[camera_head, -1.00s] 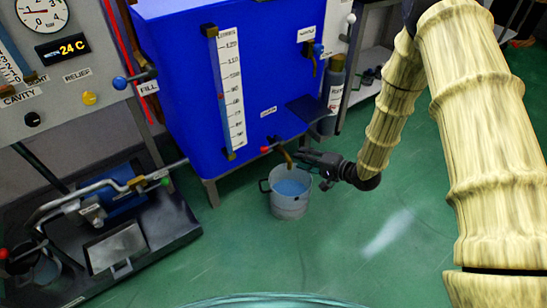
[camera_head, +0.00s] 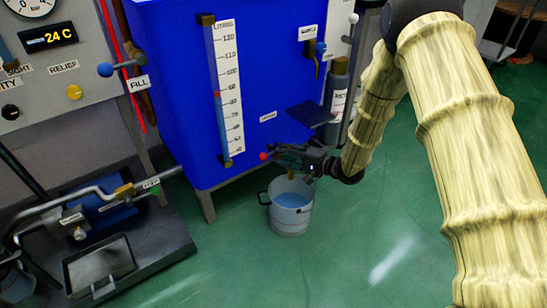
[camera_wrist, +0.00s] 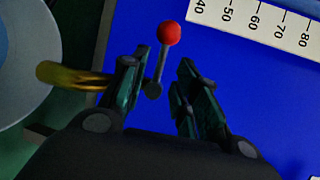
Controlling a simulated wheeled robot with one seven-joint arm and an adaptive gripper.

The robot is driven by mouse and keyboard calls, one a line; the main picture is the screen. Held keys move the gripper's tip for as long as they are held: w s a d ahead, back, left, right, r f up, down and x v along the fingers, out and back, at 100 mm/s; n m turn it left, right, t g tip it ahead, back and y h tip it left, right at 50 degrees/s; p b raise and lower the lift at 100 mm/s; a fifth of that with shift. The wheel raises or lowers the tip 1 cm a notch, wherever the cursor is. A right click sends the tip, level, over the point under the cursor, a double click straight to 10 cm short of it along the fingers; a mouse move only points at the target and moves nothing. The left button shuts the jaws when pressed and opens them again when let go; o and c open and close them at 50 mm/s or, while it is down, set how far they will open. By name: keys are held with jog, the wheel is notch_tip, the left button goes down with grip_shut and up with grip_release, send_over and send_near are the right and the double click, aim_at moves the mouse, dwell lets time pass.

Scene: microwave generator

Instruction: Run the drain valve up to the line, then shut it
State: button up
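The drain valve is low on the blue tank (camera_head: 175,100); its lever ends in a red knob (camera_head: 264,156). In the wrist view the red knob (camera_wrist: 169,33) and its thin lever stand between my open fingers, with the lever's base close to the left finger. My gripper (camera_wrist: 160,65) appears not to be closed on it. In the head view my gripper (camera_head: 298,158) hides most of the valve. The brass spout (camera_wrist: 75,76) points left toward the bucket rim (camera_wrist: 40,90). The grey bucket (camera_head: 290,222) stands below with bluish liquid inside.
A litres scale (camera_head: 229,90) with a red mark beside it is on the tank front. A dark bench with pipes (camera_head: 150,240) is lower left.

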aim_at(273, 152)
jog(key=shift+b+x, duration=1)
jog(key=shift+x, duration=1.5)
grip_shut()
